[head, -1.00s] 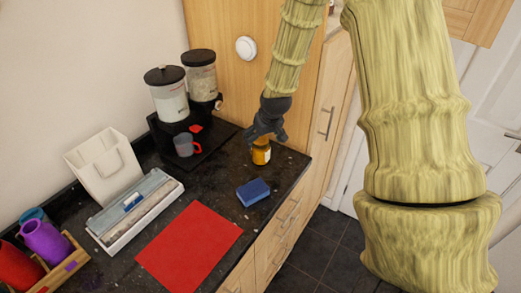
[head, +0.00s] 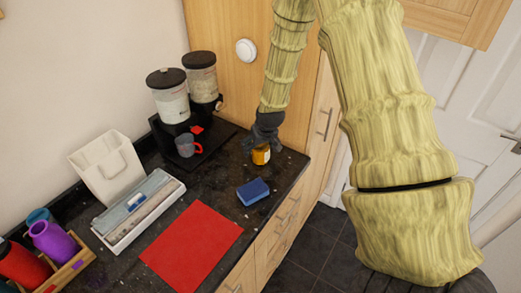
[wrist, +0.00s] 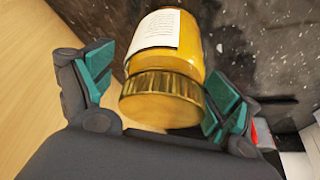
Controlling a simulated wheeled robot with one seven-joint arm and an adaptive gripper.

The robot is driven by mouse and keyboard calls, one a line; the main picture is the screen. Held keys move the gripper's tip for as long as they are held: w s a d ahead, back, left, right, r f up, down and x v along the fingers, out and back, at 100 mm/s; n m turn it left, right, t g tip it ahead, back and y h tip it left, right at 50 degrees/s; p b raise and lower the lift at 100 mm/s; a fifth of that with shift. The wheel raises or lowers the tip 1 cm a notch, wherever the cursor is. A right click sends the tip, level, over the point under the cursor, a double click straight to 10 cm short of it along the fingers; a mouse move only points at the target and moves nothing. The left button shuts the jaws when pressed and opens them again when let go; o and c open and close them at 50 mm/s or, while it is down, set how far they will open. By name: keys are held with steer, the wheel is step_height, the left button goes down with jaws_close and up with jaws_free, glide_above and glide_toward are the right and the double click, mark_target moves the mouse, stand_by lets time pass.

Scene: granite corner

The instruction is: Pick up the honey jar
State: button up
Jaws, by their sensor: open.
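The honey jar (head: 261,155) is amber with a pale label and stands on the dark counter near its right edge. In the wrist view the jar (wrist: 190,60), with its ribbed gold lid, lies between the two fingers. My gripper (head: 264,142) is directly above the jar in the head view and partly hides its top. In the wrist view my gripper (wrist: 160,95) is open, with teal pads on either side of the jar. A gap shows between the left pad and the jar; the right pad is close to the lid, and I cannot tell whether it touches.
A blue sponge (head: 253,191) and a red mat (head: 192,246) lie in front of the jar. A grey mug with a red handle (head: 186,146) stands left, below two dispensers (head: 185,90). The wooden cabinet wall (head: 235,85) is close behind the jar.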

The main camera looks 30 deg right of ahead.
steer(key=c, duration=1.5)
